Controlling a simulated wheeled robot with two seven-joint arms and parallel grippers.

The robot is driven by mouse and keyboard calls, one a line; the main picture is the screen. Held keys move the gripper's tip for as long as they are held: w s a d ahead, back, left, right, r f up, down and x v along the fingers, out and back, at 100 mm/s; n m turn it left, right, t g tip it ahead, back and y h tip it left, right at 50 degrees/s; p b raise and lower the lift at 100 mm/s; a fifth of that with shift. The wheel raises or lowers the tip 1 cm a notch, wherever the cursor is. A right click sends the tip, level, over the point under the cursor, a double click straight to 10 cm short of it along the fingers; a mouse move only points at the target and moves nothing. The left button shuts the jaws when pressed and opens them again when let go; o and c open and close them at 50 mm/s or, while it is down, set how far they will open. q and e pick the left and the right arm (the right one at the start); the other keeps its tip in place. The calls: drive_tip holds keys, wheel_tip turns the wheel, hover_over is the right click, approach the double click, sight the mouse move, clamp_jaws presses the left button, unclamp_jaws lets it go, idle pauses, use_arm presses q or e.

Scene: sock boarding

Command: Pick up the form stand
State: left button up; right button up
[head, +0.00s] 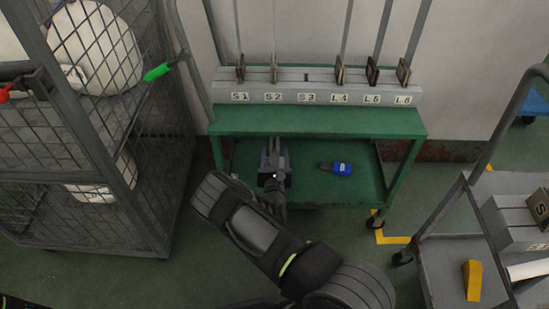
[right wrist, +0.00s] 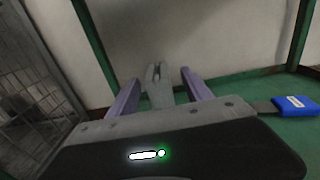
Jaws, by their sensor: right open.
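A grey upright piece with a slot in its top, which looks like the form stand (right wrist: 158,92), stands over the lower shelf of the green cart (head: 315,121). My right gripper (head: 273,158) reaches into that lower shelf. In the right wrist view, its two purple fingers (right wrist: 160,79) are spread, with the grey piece showing between them and a gap on each side. Whether the fingers reach fully around it I cannot tell. In the head view the gripper largely hides the piece. My left gripper is not in view.
A blue-handled tool (head: 341,169) lies right of the gripper on the shelf. Above, a grey rack (head: 318,86) holds several boards; slot S3 looks empty. A wire cage (head: 100,150) stands left. A grey cart (head: 440,262) with a yellow block (head: 472,281) stands right.

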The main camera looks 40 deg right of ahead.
sight(274, 143)
drive_tip(key=b+x, duration=0.2)
drive_tip(key=x, duration=0.2)
drive_tip(key=shift+w, duration=0.25)
drive_tip(key=shift+w+d+r, duration=0.2)
drive_tip(key=shift+w, duration=0.1)
drive_tip(key=shift+c, duration=0.6)
clamp_jaws()
drive_tip(key=shift+r, duration=0.1)
idle(0.6)
